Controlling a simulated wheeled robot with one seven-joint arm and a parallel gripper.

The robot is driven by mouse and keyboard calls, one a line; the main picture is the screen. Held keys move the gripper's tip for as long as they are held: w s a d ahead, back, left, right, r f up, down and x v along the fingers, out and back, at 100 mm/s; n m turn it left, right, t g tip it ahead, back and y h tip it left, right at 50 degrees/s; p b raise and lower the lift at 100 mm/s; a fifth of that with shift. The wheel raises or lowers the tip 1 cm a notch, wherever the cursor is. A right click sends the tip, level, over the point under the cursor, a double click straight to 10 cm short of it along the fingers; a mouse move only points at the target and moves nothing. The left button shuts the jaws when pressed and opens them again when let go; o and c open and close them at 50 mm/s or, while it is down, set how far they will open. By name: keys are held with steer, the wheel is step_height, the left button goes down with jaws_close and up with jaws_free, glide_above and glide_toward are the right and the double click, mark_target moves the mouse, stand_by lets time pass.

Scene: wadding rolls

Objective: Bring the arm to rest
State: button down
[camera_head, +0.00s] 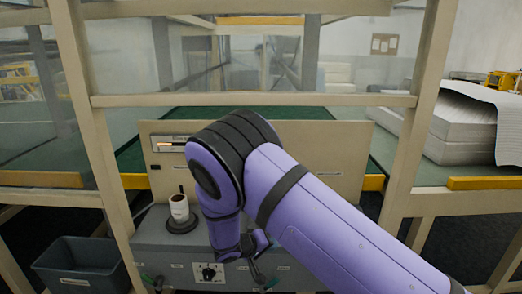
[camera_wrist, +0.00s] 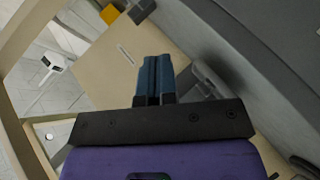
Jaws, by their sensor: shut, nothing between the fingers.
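My purple and black arm reaches in from the lower right of the head view and bends down in front of a grey control box (camera_head: 140,242). My gripper (camera_head: 262,278) hangs low by the front of that box, small and partly hidden in this view. In the wrist view my gripper (camera_wrist: 155,62) shows its two blue-grey fingers together, shut with nothing between them. Whether the fingers touch the box cannot be told.
A white roll on a spindle (camera_head: 179,208) stands on the box, left of my arm. A black knob (camera_head: 208,272) is on the box front. A beige panel (camera_head: 320,150) stands behind. Frame posts (camera_head: 98,150) rise at both sides. A grey bin (camera_head: 82,266) is lower left.

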steer(key=s+d+r+m+g+y, duration=0.1)
steer(key=s+d+r+g+y, duration=0.15)
steer(key=d+r, duration=0.6)
steer(key=s+d+r+m+g+y, duration=0.1)
steer(key=s+d+r, duration=0.3)
steer(key=r, duration=0.8)
steer(key=s+d+r+m+g+y, duration=0.1)
steer(key=s+d+r+g+y, duration=0.1)
steer(key=d+r, duration=0.65)
steer(key=s+d+r+t+y, duration=0.2)
steer(key=s+r, duration=0.4)
steer(key=s, duration=0.6)
steer(key=s+d+r+t+y, duration=0.2)
steer(key=s+d+r, duration=0.2)
steer(key=s, duration=0.9)
step_height(320, 180, up, 3)
steer(key=shift+s+d+f, duration=0.1)
steer(key=shift+s+d, duration=0.05)
